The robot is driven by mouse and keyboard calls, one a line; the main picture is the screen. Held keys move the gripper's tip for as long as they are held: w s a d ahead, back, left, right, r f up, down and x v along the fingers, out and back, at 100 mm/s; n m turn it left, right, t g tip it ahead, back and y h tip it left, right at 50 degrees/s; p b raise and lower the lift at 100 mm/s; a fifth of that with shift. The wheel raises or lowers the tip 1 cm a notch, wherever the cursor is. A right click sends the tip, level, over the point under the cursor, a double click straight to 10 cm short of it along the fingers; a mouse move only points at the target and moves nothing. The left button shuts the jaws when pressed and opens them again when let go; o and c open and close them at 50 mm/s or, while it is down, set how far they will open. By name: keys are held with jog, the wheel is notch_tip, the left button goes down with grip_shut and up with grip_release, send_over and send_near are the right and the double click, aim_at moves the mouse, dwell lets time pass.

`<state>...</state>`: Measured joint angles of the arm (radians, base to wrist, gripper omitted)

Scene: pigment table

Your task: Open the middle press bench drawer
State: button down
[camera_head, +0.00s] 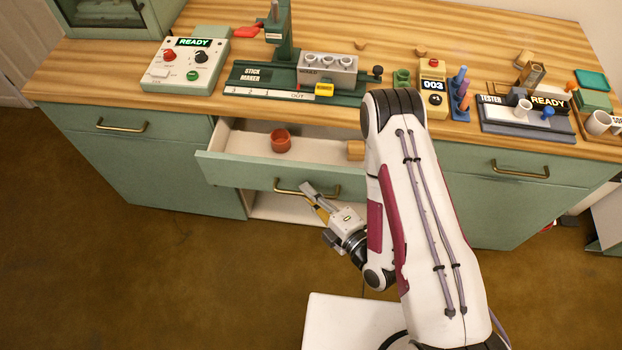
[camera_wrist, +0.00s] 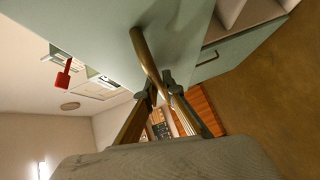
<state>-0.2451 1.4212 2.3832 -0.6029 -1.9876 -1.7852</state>
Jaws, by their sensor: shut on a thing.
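The middle press bench drawer (camera_head: 226,172) is pulled out from the green bench in the head view. Its open top shows a red-brown cup (camera_head: 281,141) and a small wooden piece (camera_head: 355,150) inside. My gripper (camera_head: 312,196) is at the brass handle (camera_head: 287,189) on the drawer front. In the wrist view, the handle (camera_wrist: 147,57) runs down between the fingertips of my gripper (camera_wrist: 160,88), which are shut on it. My arm hides the right end of the drawer in the head view.
The left drawer (camera_head: 75,120) and the right drawer (camera_head: 480,160) are closed. The brown floor before the bench is clear at left.

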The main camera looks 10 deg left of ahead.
jog(key=shift+s, duration=0.3)
jog(key=c, duration=2.4)
grip_release()
jog(key=shift+c, duration=0.2)
jog(key=shift+w, duration=0.2)
